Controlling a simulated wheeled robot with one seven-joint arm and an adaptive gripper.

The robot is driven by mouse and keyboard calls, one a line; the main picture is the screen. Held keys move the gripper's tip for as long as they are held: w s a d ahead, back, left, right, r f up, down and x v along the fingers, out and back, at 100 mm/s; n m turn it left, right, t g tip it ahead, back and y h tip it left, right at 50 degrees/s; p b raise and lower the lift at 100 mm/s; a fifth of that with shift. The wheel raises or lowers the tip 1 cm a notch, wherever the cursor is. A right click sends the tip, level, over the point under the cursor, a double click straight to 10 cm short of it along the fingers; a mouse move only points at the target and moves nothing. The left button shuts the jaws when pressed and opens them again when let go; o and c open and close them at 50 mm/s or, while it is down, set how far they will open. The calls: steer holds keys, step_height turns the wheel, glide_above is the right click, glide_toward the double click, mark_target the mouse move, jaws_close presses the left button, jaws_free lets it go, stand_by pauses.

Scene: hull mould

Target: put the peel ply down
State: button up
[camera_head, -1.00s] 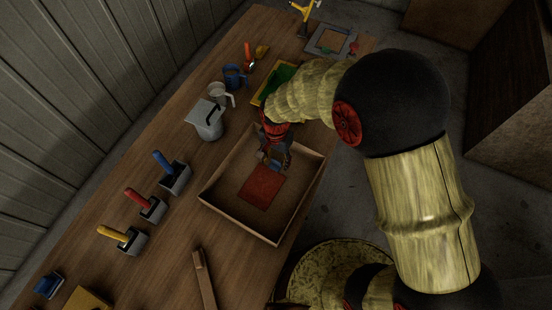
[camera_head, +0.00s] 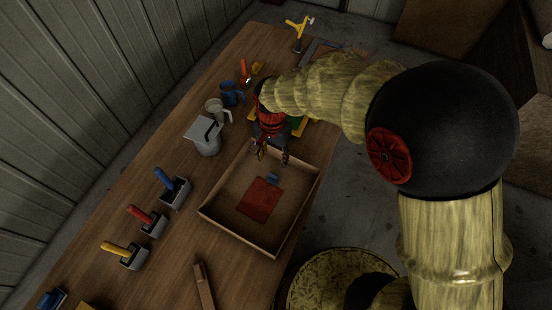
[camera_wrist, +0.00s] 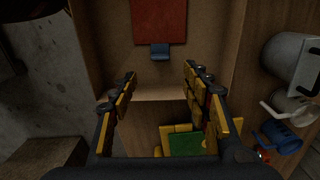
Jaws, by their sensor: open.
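The peel ply is most likely the flat red sheet (camera_head: 260,199) with a small blue tab (camera_head: 272,178) on its far edge. It lies on the floor of a shallow brown open box (camera_head: 231,226). The wrist view shows the red sheet (camera_wrist: 158,20) and the blue tab (camera_wrist: 160,52), both clear of the fingers. My gripper (camera_head: 273,158) is open and empty, above the far wall of the box. In the wrist view its two fingers (camera_wrist: 160,75) stand apart with nothing between them.
Several handled tools in grey holders (camera_head: 133,257) line the table left of the box. A grey lidded container (camera_head: 205,138), a pale jug (camera_head: 215,110) and a blue mug (camera_head: 231,93) stand behind them. A green piece on a yellow base (camera_wrist: 187,145) is beyond the box.

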steer(key=s+d+r+n+t, duration=0.2)
steer(key=d+r, duration=0.8)
steer(key=r, duration=0.4)
steer(key=s+d+r+n+t, duration=0.3)
steer(key=s+d+r, duration=0.7)
steer(key=s+d, duration=0.1)
steer(key=shift+s+t, duration=0.3)
steer(key=shift+s, duration=0.55)
steer(key=shift+d, duration=0.1)
